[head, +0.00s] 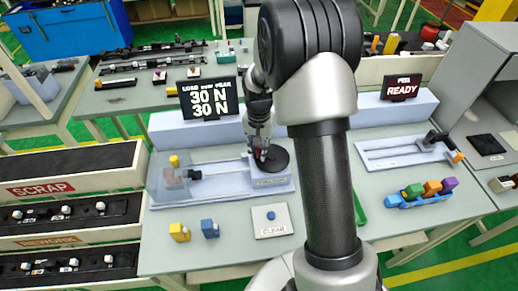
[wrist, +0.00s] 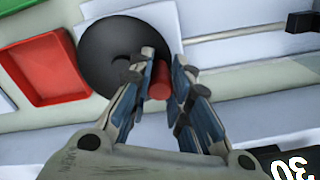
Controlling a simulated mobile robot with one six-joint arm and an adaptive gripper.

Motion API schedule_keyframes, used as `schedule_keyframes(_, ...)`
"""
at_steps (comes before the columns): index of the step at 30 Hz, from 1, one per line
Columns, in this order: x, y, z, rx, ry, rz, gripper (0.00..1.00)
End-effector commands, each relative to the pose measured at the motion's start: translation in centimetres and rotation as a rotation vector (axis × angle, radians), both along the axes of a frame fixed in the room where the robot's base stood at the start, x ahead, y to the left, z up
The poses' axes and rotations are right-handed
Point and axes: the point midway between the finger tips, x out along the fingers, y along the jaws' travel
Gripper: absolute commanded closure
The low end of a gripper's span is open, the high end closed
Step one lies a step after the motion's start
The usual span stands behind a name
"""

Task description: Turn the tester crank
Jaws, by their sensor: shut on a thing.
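The tester crank is a dark round disc (head: 276,161) on the white tester base (head: 262,183). The wrist view shows the disc (wrist: 108,52) from above, with a red cylindrical knob (wrist: 160,82) near its edge. My gripper (head: 264,150) is at the crank; in the wrist view its fingers (wrist: 165,85) are on either side of the red knob and closed on it. The fingers hide part of the knob. The load display (head: 209,97) behind the crank reads 30 N on both lines.
A CLEAR button (head: 270,219), a yellow clip (head: 180,231) and a blue clip (head: 210,228) are in front of the tester. A red tray (wrist: 48,68) lies beside the disc in the wrist view. A second fixture (head: 400,152) and a READY display (head: 401,87) stand right.

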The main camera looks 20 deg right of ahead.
Motion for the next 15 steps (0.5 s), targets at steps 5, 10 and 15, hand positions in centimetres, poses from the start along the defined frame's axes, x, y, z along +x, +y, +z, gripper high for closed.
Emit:
schedule_keyframes(5, 0.03, 0.02, 0.00, 0.001, -0.001, 0.000, 1.00)
schedule_keyframes(10, 0.03, 0.02, 0.00, 0.001, -0.001, 0.001, 0.77)
schedule_keyframes(15, 0.02, 0.01, 0.00, 0.000, 0.000, 0.001, 0.66)
